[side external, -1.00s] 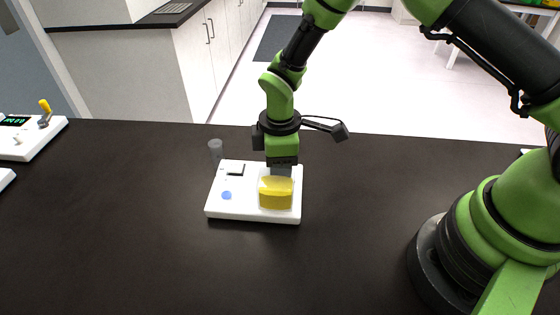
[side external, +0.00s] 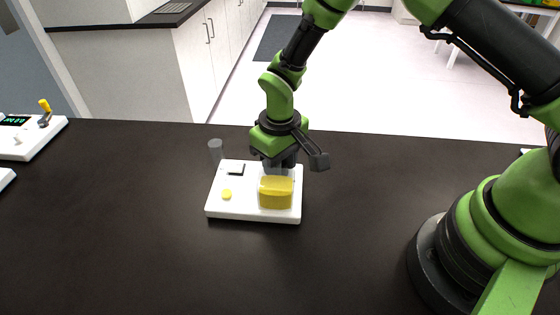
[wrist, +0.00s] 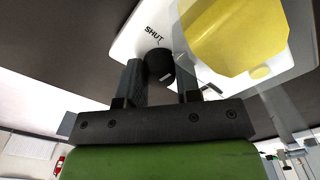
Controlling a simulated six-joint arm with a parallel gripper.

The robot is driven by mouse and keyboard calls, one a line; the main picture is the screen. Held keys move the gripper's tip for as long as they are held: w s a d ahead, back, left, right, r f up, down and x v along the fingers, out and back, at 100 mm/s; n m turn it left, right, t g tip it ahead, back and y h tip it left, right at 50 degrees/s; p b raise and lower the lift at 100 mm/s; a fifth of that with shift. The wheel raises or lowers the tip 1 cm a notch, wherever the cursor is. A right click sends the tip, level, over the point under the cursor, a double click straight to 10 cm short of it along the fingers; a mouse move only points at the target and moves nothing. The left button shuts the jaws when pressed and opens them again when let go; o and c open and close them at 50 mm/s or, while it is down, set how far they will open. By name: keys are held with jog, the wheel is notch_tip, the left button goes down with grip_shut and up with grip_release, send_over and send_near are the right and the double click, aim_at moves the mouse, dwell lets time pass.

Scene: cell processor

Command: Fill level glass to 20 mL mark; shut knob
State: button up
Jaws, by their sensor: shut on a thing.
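My gripper (side external: 279,168) is low over the back right of a white unit (side external: 238,212), behind its yellow-filled container (side external: 276,193). In the wrist view, my gripper (wrist: 158,72) has its fingers on both sides of a black knob (wrist: 159,62), closed on it. The word SHUT is printed on the white panel beside the knob. The yellow container (wrist: 232,38) shows close to the knob there. A clear grey upright tube (side external: 215,152) stands at the unit's back left corner; it may be the level glass. No 20 mL mark or liquid level can be read.
The unit has a small yellow round light (side external: 227,194) and a dark-edged square (side external: 236,169) on top. Another white device (side external: 40,140) with a green display and yellow-tipped lever stands at far left. The dark bench (side external: 130,240) is clear around the unit.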

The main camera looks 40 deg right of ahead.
jog(key=m, duration=0.5)
jog(key=shift+m, duration=0.3)
dwell(0.4)
jog(key=o, duration=0.6)
notch_tip(320, 180, up, 9)
jog(key=shift+r, duration=0.5)
